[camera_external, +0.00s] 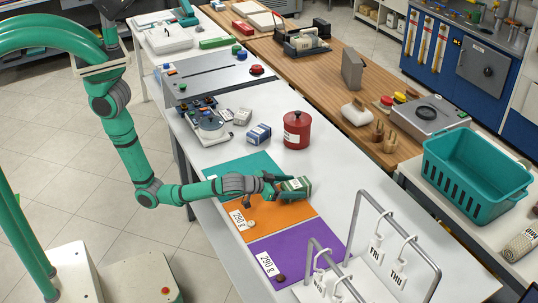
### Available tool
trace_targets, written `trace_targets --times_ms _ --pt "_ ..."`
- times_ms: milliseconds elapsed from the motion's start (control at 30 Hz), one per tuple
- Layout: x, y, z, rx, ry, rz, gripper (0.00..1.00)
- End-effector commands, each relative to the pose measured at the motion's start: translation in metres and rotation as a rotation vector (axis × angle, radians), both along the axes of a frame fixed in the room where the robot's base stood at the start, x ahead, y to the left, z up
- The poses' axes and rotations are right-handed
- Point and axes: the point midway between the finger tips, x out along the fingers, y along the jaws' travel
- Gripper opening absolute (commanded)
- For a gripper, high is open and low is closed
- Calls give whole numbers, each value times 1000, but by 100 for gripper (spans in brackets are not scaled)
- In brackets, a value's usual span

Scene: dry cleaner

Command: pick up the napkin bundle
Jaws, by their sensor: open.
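A small green bundle with a pale band (297,185), which looks like the napkin bundle, lies near the border of the teal mat (235,168) and the orange mat (290,212). My gripper (284,186) is open right at its left side, with the arm stretched low over the table from the left. The fingers overlap the bundle in this view, and I cannot tell whether they touch it. Part of the bundle is hidden by the gripper.
A red canister (297,130) and a blue-and-white box (259,134) stand behind the mats. A purple mat (300,252) lies in front. A metal rail rack with day tags (385,248) stands front right. A teal basket (477,177) sits on the right-hand counter.

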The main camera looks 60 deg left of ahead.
Motion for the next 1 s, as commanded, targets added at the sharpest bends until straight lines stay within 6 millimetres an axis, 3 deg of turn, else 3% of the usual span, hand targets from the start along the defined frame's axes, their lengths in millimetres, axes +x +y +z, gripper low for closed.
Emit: trace_targets --times_ms 133,400,433,633,1000 --pt "14 -1 -7 1 1 1 70" --pt "17 -1 -8 0 0 0 70" --pt "17 -1 -8 0 0 0 68" --pt "17 -1 -8 0 0 0 23" --pt "17 -1 -4 0 -1 0 23"
